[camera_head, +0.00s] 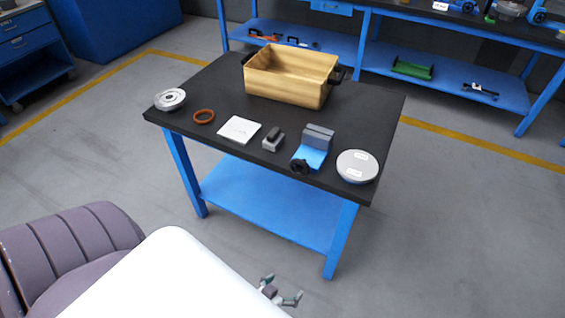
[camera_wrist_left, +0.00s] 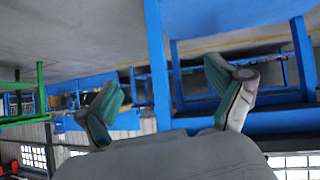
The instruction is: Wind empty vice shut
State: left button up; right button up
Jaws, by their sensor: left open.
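The vice (camera_head: 312,156) stands near the front edge of the black-topped table, right of centre. It has a blue body, grey jaw blocks at its far end and a dark round handle (camera_head: 300,167) facing the front edge. I see nothing held in it, but the gap between its jaws is too small to judge. My left gripper (camera_head: 284,287) is open and empty, low in front of the table and well apart from the vice. In the left wrist view its two green-padded fingers (camera_wrist_left: 162,73) are spread, with blue frame legs beyond. My right gripper is not in view.
On the table (camera_head: 215,85) are a brass-coloured bin (camera_head: 285,85), a flanged metal part (camera_head: 170,99), an orange ring (camera_head: 204,117), a white plate (camera_head: 239,130), a small grey block (camera_head: 273,139) and a round grey disc (camera_head: 357,166) close right of the vice. A blue lower shelf (camera_head: 270,205) juts below.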

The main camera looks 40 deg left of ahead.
pick_arm(q)
jog(key=shift+s+d+f+g, duration=0.15)
jog(key=shift+s+d+f, duration=0.05)
jog(key=shift+s+f, duration=0.3)
jog(key=shift+s+d+f+g, duration=0.15)
jog(key=shift+s+f, duration=0.25)
jog(key=shift+f, duration=0.2)
jog(key=s+a+f+m+g, duration=0.1)
jog(key=s+f+g, duration=0.3)
jog(key=s+f, duration=0.4)
jog(key=s+a+f+m+g, duration=0.2)
jog(key=s+f+g, duration=0.3)
jog(key=s+f, duration=0.4)
jog(key=s, duration=0.6)
jog(key=shift+s+m, duration=0.25)
jog(key=shift+m, duration=0.15)
